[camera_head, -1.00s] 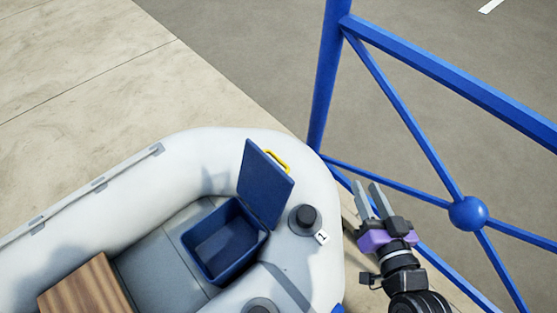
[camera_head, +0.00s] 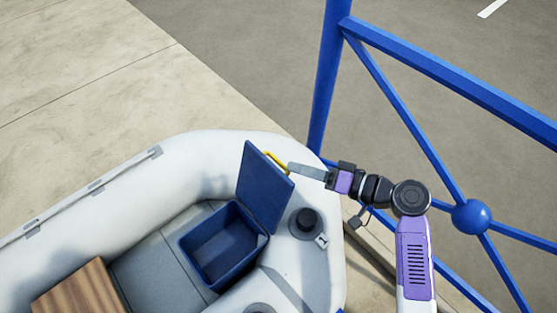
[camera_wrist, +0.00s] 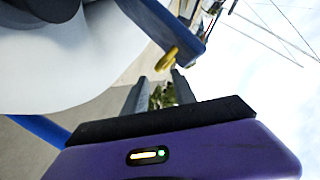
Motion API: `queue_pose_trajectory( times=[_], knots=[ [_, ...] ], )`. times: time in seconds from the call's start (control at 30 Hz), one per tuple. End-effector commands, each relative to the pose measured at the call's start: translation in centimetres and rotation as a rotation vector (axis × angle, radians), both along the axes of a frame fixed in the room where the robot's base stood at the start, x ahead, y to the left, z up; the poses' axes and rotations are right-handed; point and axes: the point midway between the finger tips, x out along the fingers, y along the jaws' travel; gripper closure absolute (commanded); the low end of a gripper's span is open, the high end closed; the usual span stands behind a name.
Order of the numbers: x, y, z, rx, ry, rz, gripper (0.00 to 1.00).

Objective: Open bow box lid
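The blue bow box (camera_head: 224,245) sits in the bow of the inflatable boat. Its blue lid (camera_head: 264,187) stands raised, and the box interior shows empty. A yellow handle (camera_head: 277,161) is on the lid's upper edge. My gripper (camera_head: 291,168) reaches in from the right, with its fingertips close to the handle. In the wrist view, the two fingers (camera_wrist: 158,86) are apart with nothing between them. The handle (camera_wrist: 168,58) and part of the lid (camera_wrist: 160,22) lie just beyond the tips. I cannot tell whether a fingertip touches the handle.
The pale inflatable hull (camera_head: 175,165) surrounds the box, with a black round fitting (camera_head: 306,221) on its right. A wooden board (camera_head: 78,292) lies lower left. A blue rail frame (camera_head: 325,80) with a blue ball (camera_head: 469,216) stands behind and beside my arm.

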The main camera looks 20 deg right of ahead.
Motion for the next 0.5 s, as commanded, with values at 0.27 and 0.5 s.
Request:
queue_pose_trajectory(
  times=[0.27, 0.5],
  knots=[
    [3.1, 2.8, -0.9, -0.002, 0.000, 0.001, 0.67],
    [4.8, 4.3, -1.5, -0.002, 0.000, -0.002, 0.67]
  ],
)
